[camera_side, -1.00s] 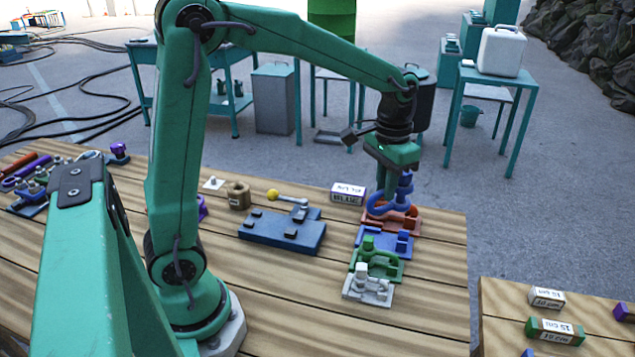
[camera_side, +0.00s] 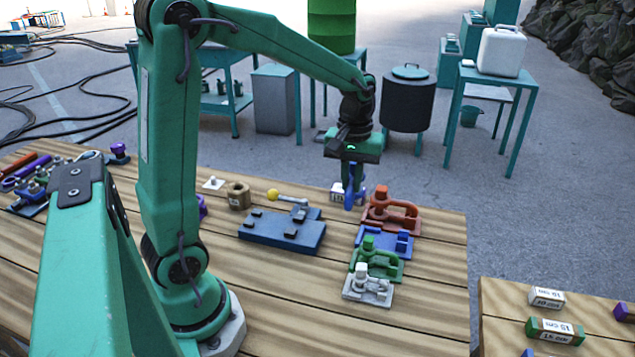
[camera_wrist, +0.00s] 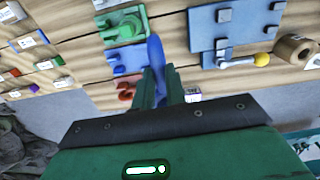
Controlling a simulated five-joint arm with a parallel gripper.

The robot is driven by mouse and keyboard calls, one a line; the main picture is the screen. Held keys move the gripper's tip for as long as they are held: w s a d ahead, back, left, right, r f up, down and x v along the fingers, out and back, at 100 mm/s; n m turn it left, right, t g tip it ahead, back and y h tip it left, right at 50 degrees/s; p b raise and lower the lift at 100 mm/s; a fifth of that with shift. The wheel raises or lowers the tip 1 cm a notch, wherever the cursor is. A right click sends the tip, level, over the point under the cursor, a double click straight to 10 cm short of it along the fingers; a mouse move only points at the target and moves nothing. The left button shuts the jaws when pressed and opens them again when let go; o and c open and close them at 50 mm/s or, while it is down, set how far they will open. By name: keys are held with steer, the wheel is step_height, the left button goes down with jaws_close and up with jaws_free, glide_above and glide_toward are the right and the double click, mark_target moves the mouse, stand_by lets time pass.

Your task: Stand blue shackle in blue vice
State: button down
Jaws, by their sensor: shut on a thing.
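My gripper (camera_side: 354,178) is shut on the blue shackle (camera_side: 350,198) and holds it left of the red vice (camera_side: 402,228), near the white labelled block. The shackle is seen nearly edge-on there. In the wrist view the blue shackle (camera_wrist: 155,50) runs upward from between my fingertips (camera_wrist: 160,82). The blue vice (camera_side: 372,240) lies on the bench between the red vice and the green vice (camera_side: 390,275), with no shackle visible in it. It also shows in the wrist view (camera_wrist: 122,65), left of the held shackle.
The red and green vices and the front white vice (camera_side: 352,292) each have a shackle-like part on them. A blue plate (camera_side: 282,236) with a yellow-knobbed lever (camera_side: 273,195) lies to the left. A tan ring (camera_side: 238,196) and a white labelled block (camera_side: 337,190) stand behind.

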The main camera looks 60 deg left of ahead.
steer(key=s+a+f+n, duration=0.3)
steer(key=s+a+n, duration=0.6)
steer(key=n, duration=0.8)
steer(key=shift+s+a+f+n, duration=0.2)
steer(key=shift+s+a+n, duration=0.1)
steer(key=shift+a, duration=0.1)
steer(key=shift+f, duration=0.25)
steer(key=shift+f, duration=2.85)
steer(key=shift+f, duration=0.35)
steer(key=c, duration=1.4)
jaws_free()
steer(key=shift+o, duration=0.2)
steer(key=shift+f, duration=0.1)
